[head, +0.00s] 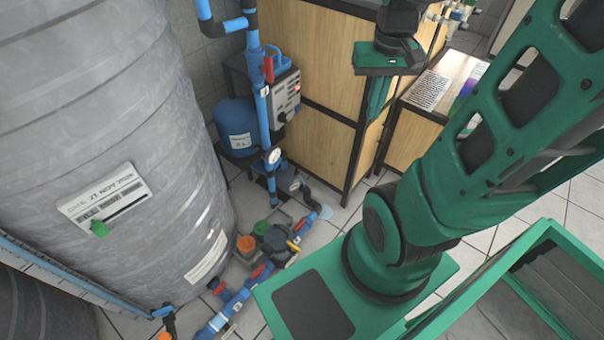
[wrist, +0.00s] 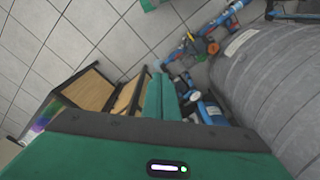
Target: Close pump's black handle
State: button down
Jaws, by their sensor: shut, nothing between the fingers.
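My gripper (head: 375,112) hangs high in front of the wooden cabinet in the head view, with its green fingers pointing down and together. In the wrist view the two fingers (wrist: 159,90) lie side by side with nothing between them. The pump assembly (head: 276,238) is low on the floor beside the grey tank, with dark, orange, green and yellow parts. A dark curved part (head: 306,194) sits just above it near the blue pipe. I cannot tell for sure which dark part is the black handle. My gripper is well above and apart from the pump.
A large grey tank (head: 95,130) fills the left. A blue vertical pipe (head: 262,120) with a red valve handle (head: 268,69) and a control box (head: 286,95) stand before the wooden cabinet (head: 325,60). A blue vessel (head: 237,128) is behind. Tiled floor shows between.

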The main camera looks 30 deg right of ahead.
jog(key=w+d+f+t, duration=0.1)
jog(key=w+d+f, duration=0.2)
jog(key=w+f, duration=0.55)
jog(key=w+d+f+n+t, duration=0.1)
jog(key=w+d+f, duration=0.3)
jog(key=w+f, duration=0.45)
jog(key=w+d+f+t, duration=0.1)
jog(key=w+d+f, duration=0.2)
jog(key=w+f, duration=0.6)
jog(key=m+t+y, duration=0.2)
jog(key=t, duration=0.2)
send_near(297, 170)
jog(key=s+d+r, duration=0.2)
jog(key=s+d, duration=0.2)
jog(key=s, duration=0.1)
jog(key=a+r+x, duration=0.1)
jog(key=a+x, duration=0.1)
jog(key=x, duration=1)
jog(key=shift+w+a, duration=0.2)
jog(key=shift+w, duration=0.15)
jog(key=shift+s+d, duration=0.1)
jog(key=shift+d, duration=0.05)
